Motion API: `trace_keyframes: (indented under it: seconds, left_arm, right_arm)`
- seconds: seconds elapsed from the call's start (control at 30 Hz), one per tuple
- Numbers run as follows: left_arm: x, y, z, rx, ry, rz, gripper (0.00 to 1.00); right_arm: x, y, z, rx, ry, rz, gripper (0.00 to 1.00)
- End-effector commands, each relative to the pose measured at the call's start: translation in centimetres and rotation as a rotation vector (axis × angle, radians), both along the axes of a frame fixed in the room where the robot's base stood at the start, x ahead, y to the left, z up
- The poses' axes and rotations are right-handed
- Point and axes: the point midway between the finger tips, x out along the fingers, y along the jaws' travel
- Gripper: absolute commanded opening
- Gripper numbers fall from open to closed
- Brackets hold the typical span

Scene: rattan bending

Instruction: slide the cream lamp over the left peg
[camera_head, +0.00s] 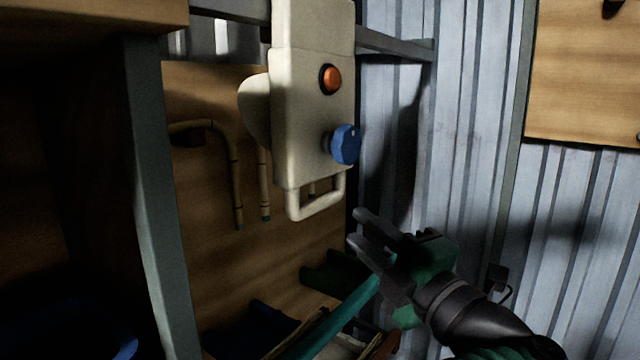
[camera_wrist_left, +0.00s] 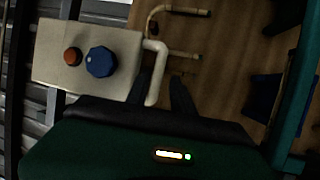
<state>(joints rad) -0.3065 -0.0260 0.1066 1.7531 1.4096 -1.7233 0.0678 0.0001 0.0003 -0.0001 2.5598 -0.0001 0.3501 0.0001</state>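The cream lamp (camera_head: 300,110) hangs upright in the upper middle of the head view, its top cut off. It has an orange button, a blue knob and a looped handle (camera_head: 318,207) at its lower end. The lamp (camera_wrist_left: 118,40) also shows in the left wrist view. My left gripper (camera_head: 357,226) is open and empty, just right of and below the handle in the head view. In the left wrist view the handle's bar appears between the fingers (camera_wrist_left: 161,80). I cannot identify the left peg. My right gripper is out of view.
A grey post (camera_head: 158,200) stands left of the lamp. Bent rattan canes (camera_head: 236,180) hang on a wooden panel behind it. A wooden board (camera_head: 585,80) with a dark peg-like piece (camera_head: 613,8) is at the upper right. Blue and green items lie below.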

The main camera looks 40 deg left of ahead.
Motion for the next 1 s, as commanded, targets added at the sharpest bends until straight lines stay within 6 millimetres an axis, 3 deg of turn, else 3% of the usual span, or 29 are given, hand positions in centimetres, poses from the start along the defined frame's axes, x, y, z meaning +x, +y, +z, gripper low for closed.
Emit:
trace_keyframes:
  seconds: [0.03,0.3,0.5,0.87,1.0]
  left_arm:
    - [0.3,1.4,1.0,0.001,0.001,0.005,0.29]
    - [2.2,8.1,2.3,0.001,0.002,0.004,0.29]
    - [3.3,11.3,2.6,0.002,0.001,0.001,0.29]
    - [3.5,12.2,2.5,0.002,0.001,-0.001,0.29]
    - [3.5,12.2,2.5,0.002,0.001,-0.001,0.1]
  right_arm:
    - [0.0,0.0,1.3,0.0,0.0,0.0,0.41]
    - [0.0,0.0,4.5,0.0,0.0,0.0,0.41]
    - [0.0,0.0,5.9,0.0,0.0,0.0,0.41]
    - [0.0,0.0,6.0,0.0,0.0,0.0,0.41]
    - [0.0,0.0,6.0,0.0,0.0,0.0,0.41]
